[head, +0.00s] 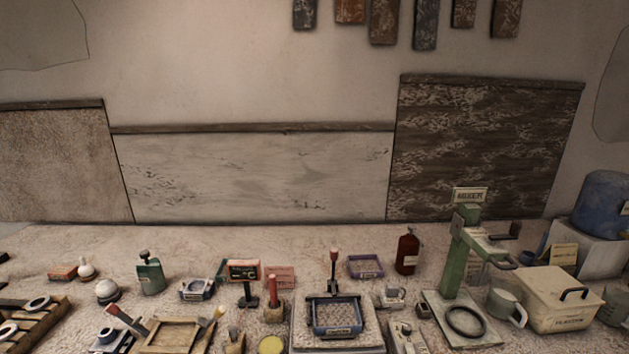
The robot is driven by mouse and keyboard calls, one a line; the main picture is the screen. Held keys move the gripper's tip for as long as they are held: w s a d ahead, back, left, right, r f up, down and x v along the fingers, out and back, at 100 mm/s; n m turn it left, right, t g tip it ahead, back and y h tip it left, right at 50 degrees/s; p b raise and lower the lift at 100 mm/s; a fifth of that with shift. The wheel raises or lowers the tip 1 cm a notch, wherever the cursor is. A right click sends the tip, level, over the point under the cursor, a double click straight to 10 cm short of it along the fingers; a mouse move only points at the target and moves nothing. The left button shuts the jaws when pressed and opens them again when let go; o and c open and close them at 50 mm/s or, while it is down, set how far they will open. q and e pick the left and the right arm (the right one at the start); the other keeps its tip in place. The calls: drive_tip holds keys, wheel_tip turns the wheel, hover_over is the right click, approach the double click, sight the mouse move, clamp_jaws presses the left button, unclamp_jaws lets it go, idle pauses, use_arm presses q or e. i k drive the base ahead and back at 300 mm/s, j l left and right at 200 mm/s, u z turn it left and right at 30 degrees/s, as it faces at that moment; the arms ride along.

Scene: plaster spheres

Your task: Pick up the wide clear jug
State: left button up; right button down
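A wide, pale grey-green jug (505,303) with a handle on its right stands on the bench to the right of the green mixer stand (456,258). It looks dull, so I cannot tell whether it is clear. Another grey-green vessel (613,306) is partly cut off at the right edge; I cannot tell whether it is a jug. Neither of my grippers shows in the head view.
A cream lidded box (558,299) stands close to the jug's right. The mixer's black ring (466,321) lies to its left. A red-brown bottle (407,251) and a blue drum (600,203) stand farther back. The bench's left and centre hold several small items.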

sight(508, 307)
drive_tip(key=z, duration=1.4)
